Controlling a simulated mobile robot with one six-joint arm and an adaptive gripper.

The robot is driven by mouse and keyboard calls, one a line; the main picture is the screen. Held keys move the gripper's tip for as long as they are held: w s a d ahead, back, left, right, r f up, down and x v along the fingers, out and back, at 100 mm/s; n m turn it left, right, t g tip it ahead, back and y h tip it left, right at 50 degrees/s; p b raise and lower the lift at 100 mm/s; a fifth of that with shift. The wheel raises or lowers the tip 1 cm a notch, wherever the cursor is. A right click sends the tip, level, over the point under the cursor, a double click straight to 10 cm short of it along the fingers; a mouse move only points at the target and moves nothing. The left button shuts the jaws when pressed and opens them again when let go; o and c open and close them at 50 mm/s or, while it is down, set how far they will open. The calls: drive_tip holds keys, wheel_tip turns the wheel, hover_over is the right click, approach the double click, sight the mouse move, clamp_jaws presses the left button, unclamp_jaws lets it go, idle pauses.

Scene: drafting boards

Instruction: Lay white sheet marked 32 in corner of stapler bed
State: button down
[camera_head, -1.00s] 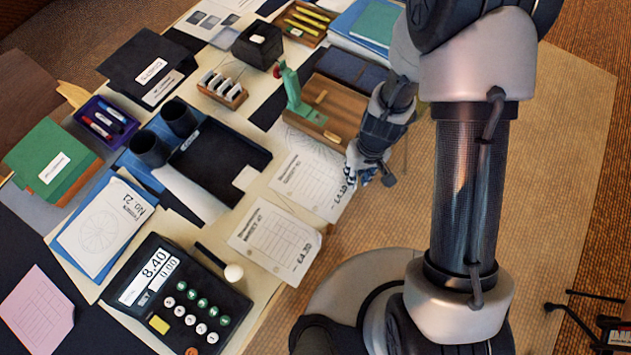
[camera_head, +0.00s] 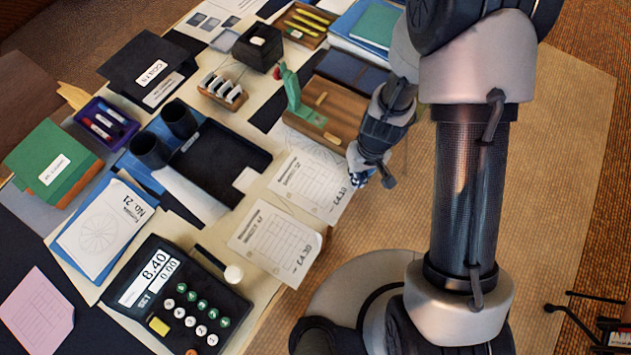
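The stapler bed is a brown wooden board (camera_head: 345,108) with a green stapler (camera_head: 298,102) along its left side, at the upper middle. Below it lies a white printed sheet (camera_head: 308,182) with a price in its lower right corner. I cannot read a 32 on any sheet. A pale sheet edge with faint lines (camera_head: 300,140) shows between that sheet and the bed. My gripper (camera_head: 358,180) is low at the right edge of the printed sheet, below the bed. Its fingers are small and partly hidden by the wrist, so their opening and any hold are unclear.
A black tray (camera_head: 220,160) stands left of the sheets. A sheet marked No. 21 (camera_head: 105,225) lies far left. Open floor (camera_head: 530,180) is at the right.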

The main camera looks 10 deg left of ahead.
drive_tip(key=shift+r, duration=0.1)
drive_tip(key=shift+r+p, duration=3)
drive_tip(key=shift+r, duration=0.7)
